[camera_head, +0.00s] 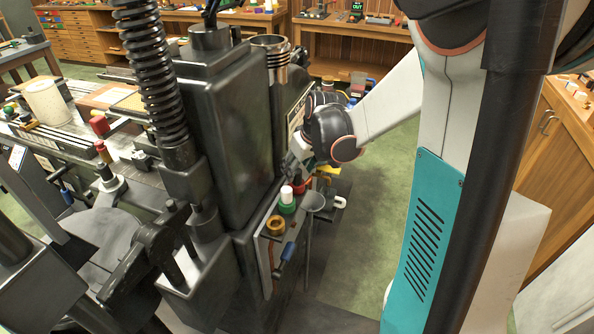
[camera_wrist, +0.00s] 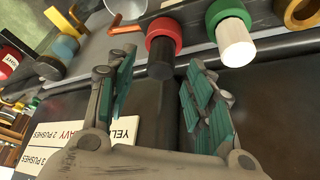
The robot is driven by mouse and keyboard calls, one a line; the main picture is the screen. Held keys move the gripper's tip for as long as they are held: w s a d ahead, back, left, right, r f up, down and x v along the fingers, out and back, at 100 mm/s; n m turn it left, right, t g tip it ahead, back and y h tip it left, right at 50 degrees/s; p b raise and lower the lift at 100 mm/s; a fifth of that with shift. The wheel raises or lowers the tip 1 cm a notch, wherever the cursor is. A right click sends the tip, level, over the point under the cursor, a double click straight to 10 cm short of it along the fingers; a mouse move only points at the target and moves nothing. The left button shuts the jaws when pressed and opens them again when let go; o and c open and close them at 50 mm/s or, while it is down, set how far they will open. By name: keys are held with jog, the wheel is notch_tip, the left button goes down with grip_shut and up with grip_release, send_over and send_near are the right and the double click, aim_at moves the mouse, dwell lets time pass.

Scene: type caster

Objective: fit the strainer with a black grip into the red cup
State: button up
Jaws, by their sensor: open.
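A red ring-shaped piece with a dark cylinder (camera_wrist: 161,62) through or in front of it lies just beyond my fingertips in the wrist view; the red part (camera_wrist: 166,27) may be the red cup, but I cannot tell. The red piece also shows in the head view (camera_head: 300,185). A metal bowl with an orange handle (camera_wrist: 125,8) is at the wrist view's top. I cannot make out a black-gripped strainer for certain. My gripper (camera_wrist: 161,58) is open and empty, its teal pads either side of the dark cylinder's line. In the head view, my gripper (camera_head: 296,158) is partly hidden by my wrist.
A green ring with a white cylinder (camera_wrist: 231,30) stands close right of the red piece; a brass ring (camera_wrist: 300,10) is beyond it. A yellow and blue piece (camera_wrist: 62,48) is left. In the head view, a grey funnel shape (camera_head: 314,201) and blue handle (camera_head: 287,253) are near the machine's (camera_head: 235,140) edge.

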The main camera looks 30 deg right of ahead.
jog(key=v, duration=0.9)
jog(key=shift+r, duration=0.15)
